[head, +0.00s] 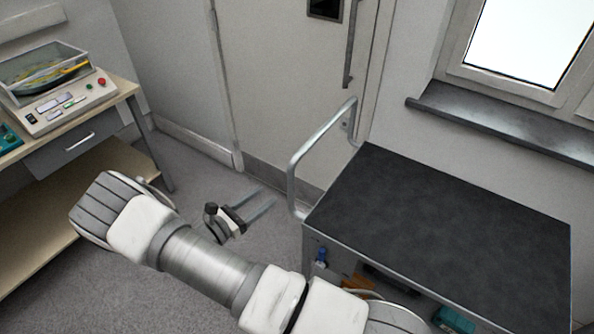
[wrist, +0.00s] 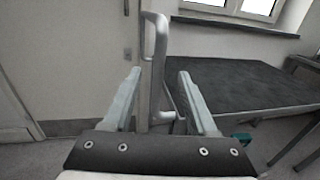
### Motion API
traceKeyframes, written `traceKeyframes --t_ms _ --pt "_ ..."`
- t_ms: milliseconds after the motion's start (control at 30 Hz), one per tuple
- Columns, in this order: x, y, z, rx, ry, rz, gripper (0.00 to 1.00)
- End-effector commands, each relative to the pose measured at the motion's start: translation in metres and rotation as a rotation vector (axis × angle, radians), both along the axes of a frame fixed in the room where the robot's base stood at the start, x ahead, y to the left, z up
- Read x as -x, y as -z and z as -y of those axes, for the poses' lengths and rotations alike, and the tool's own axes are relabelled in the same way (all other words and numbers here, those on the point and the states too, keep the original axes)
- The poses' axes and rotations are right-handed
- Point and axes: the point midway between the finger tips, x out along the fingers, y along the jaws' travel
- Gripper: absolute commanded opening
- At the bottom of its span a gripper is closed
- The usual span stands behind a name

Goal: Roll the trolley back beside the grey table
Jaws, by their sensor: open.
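The trolley has a dark top (head: 440,215) and a bent metal handle (head: 292,182) at its left end. Some items sit on a shelf below the top. My gripper (head: 268,196) is open and empty, just left of the handle in the head view, with a small gap there. In the wrist view, the handle (wrist: 160,60) stands upright between the two open fingers (wrist: 159,75), seemingly beyond their tips. The trolley top (wrist: 250,88) lies behind and to the right. I cannot clearly identify the grey table.
A wooden bench (head: 120,88) on the left carries a clear-lidded device (head: 55,112). A door (head: 285,80) stands behind the handle. A window sill (head: 500,125) is above the trolley. A dark leg or edge (wrist: 298,142) shows at right in the wrist view.

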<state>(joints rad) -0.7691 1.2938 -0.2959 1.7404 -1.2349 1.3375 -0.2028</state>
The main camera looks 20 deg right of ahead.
Motion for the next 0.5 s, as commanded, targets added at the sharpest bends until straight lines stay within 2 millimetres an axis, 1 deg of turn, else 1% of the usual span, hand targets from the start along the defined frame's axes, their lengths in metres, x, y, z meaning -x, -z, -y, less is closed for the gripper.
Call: traceKeyframes --t_ms 33,100,400,500 --pt "-0.004 -0.002 0.012 0.003 0.005 0.000 0.58" --pt "-0.009 -0.002 0.026 0.001 0.005 0.000 0.58" --pt "-0.034 -0.002 0.087 0.000 0.005 0.002 0.58" --pt "-0.041 -0.001 0.104 0.000 0.005 0.001 0.58"
